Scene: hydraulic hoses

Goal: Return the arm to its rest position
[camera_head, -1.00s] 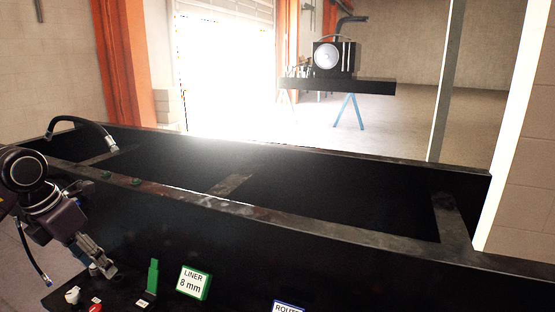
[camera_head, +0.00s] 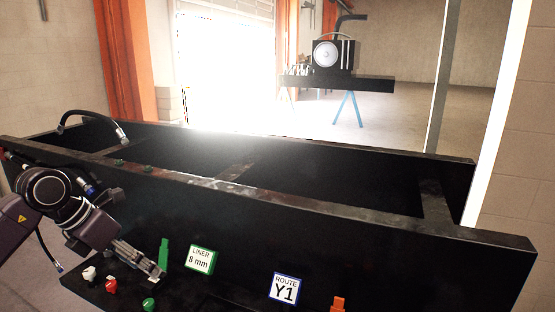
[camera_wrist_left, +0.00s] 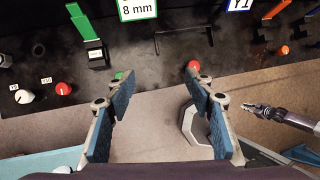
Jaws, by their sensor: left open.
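My left arm comes in from the left in the head view. Its gripper (camera_head: 140,260) hangs over the small black shelf at the front of the black frame, close to the green upright piece (camera_head: 163,254). In the left wrist view the two blue-padded fingers of this gripper (camera_wrist_left: 165,112) stand wide apart with nothing between them. Another gripper (camera_wrist_left: 264,111), seemingly my right one, shows small at the right of the left wrist view, over the floor. Its jaws are too small to judge. It is not seen in the head view.
The long black frame (camera_head: 330,215) crosses the view. The shelf carries a white knob (camera_head: 89,273), a red knob (camera_head: 111,286), a green knob (camera_head: 149,304), an "8 mm" sign (camera_head: 200,260) and a "Y1" sign (camera_head: 285,289). A black hose (camera_head: 92,116) arches over the frame's left end.

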